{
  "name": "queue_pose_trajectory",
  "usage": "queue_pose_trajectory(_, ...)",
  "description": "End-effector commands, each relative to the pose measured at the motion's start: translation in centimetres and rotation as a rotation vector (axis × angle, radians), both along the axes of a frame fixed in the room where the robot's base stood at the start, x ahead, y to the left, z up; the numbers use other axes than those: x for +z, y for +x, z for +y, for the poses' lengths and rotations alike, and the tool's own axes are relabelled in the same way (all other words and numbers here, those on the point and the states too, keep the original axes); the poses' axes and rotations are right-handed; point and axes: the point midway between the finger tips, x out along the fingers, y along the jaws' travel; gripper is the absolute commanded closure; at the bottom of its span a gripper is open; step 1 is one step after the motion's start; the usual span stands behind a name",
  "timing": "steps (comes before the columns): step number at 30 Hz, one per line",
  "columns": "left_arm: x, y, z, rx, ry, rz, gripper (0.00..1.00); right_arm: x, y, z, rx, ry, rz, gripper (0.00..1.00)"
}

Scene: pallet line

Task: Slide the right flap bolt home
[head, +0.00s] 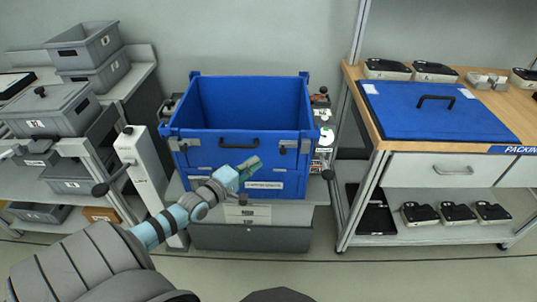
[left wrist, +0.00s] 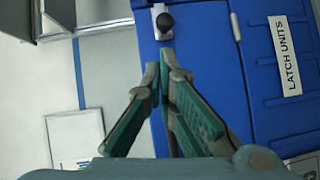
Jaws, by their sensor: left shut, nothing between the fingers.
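A blue crate (head: 245,158) stands on a grey stand, with a black handle (head: 238,143) in the middle of its front flap. The right flap bolt (head: 283,150) is small and dark, near the front's right corner; its travel is too small to read here. A similar bolt (head: 183,148) is at the left corner. My left gripper (head: 256,163) is shut and empty in front of the flap, left of and a little below the right bolt. In the left wrist view its closed fingertips (left wrist: 162,65) are just short of a black-knobbed bolt (left wrist: 165,22), apart from it.
A white label (left wrist: 285,55) reading LATCH UNITS is on the crate. A grey post (head: 150,185) stands left of the crate. A bench with a blue lid (head: 435,108) is at the right, and grey bins (head: 50,110) are on shelves at the left. The floor in front is clear.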

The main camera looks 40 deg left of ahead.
Motion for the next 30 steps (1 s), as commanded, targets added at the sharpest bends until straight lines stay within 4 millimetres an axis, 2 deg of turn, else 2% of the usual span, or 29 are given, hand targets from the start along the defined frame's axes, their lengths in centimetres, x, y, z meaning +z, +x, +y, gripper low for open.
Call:
queue_pose_trajectory(1, -0.7, 0.9, 0.0, 0.002, -0.001, -0.004, 1.0, -1.3, 0.0, 0.0, 0.0, 0.0, 0.0, 1.0)
queue_pose_trajectory(6, -1.4, 4.3, 0.1, 0.004, -0.001, -0.004, 1.0, -4.4, 0.0, 0.1, 0.0, 0.001, 0.0, 1.0)
queue_pose_trajectory(12, -1.5, 7.2, 0.2, 0.002, -0.002, -0.002, 1.0, -6.8, 0.0, 0.4, -0.001, 0.005, 0.0, 1.0)
queue_pose_trajectory(16, -1.2, 7.9, 0.2, 0.002, -0.001, 0.0, 1.0, -7.2, 0.0, 0.4, -0.001, 0.006, 0.0, 1.0)
queue_pose_trajectory(25, -1.0, 8.0, 0.1, 0.001, -0.001, 0.001, 1.0, -6.9, 0.0, 0.4, -0.001, 0.005, 0.0, 1.0)
queue_pose_trajectory(30, -0.8, 9.3, -1.5, 0.003, -0.005, -0.002, 1.0, -6.1, 0.0, 0.3, -0.001, 0.004, 0.0, 1.0)
